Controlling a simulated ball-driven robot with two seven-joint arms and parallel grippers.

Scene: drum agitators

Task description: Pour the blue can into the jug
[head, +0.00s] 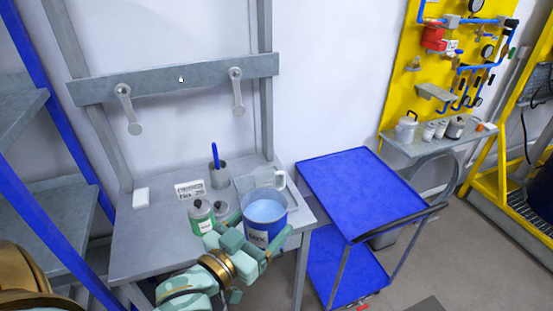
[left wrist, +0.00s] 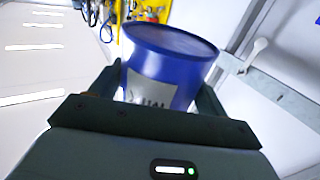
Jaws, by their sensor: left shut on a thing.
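The blue can (head: 257,238) has a pale label and light blue paint inside, and it looks close to upright. My left gripper (head: 254,231) is shut around its near side. In the left wrist view the blue can (left wrist: 170,60) stands between the two fingers (left wrist: 158,95), with its label towards the camera. The jug (head: 268,177) is pale and see-through, with a handle on its right. It stands on the grey bench just behind the can, and the can hides its lower part. My right gripper is not in view.
A green-labelled can (head: 202,217) stands left of the blue can. Behind it are a grey cup (head: 219,174) with a blue-handled tool and a small sign (head: 190,188). A blue trolley (head: 360,190) stands right of the bench (head: 150,235). The bench's left part is mostly clear.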

